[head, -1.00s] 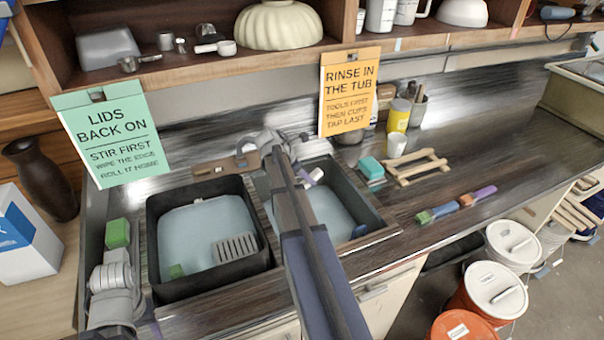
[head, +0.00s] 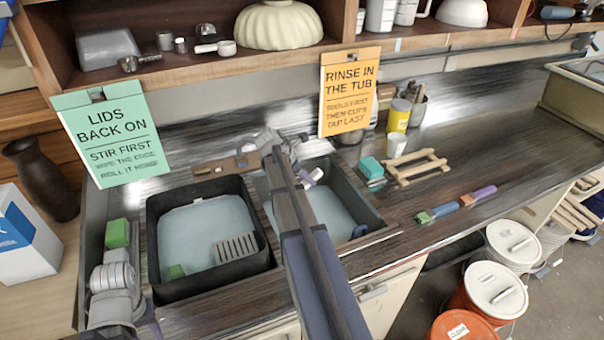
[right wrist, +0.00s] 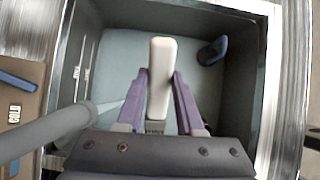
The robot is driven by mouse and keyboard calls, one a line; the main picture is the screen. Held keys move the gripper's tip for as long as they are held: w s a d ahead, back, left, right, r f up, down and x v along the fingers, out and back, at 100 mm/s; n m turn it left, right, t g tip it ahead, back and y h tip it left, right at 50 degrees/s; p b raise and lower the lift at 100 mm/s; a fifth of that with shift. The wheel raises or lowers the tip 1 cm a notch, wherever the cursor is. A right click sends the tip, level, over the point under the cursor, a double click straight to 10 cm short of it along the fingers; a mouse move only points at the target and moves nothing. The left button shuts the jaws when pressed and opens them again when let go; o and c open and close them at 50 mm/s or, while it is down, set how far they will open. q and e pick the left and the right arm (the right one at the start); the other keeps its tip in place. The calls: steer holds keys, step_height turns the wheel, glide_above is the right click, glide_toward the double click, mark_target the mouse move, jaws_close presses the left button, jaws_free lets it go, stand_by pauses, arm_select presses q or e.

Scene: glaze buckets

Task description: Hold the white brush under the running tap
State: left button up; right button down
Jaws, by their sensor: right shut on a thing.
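My right gripper (right wrist: 160,100) is shut on the white brush (right wrist: 158,75), its purple fingers on either side of the handle. It holds the brush over the water of the right sink basin (right wrist: 255,75). The white brush also shows in the head view (head: 315,174), next to my arm. The grey tap (right wrist: 45,135) comes in from the left in the wrist view. A pale streak like water runs from its end towards the left finger; I cannot tell whether it meets the brush. Parts of my left arm show at lower left in the head view, but no left fingertips.
A black tub (head: 152,245) of water with a grey grid stands left of the basin. A blue item (right wrist: 212,50) is at the basin's far right. A green block (head: 117,233), teal sponge (head: 370,167) and wooden rack (head: 415,168) are on the counter. Lidded buckets (head: 495,290) stand at lower right.

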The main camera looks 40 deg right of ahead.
arm_select(q)
steer(key=shift+r, duration=0.1)
arm_select(e)
steer(key=shift+r, duration=0.1)
arm_select(q)
step_height(320, 180, up, 4)
steer(key=p, duration=0.4)
arm_select(e)
steer(key=s+a+r, duration=0.3)
steer(key=a+r, duration=0.1)
steer(key=shift+f, duration=0.15)
stand_by(0.6)
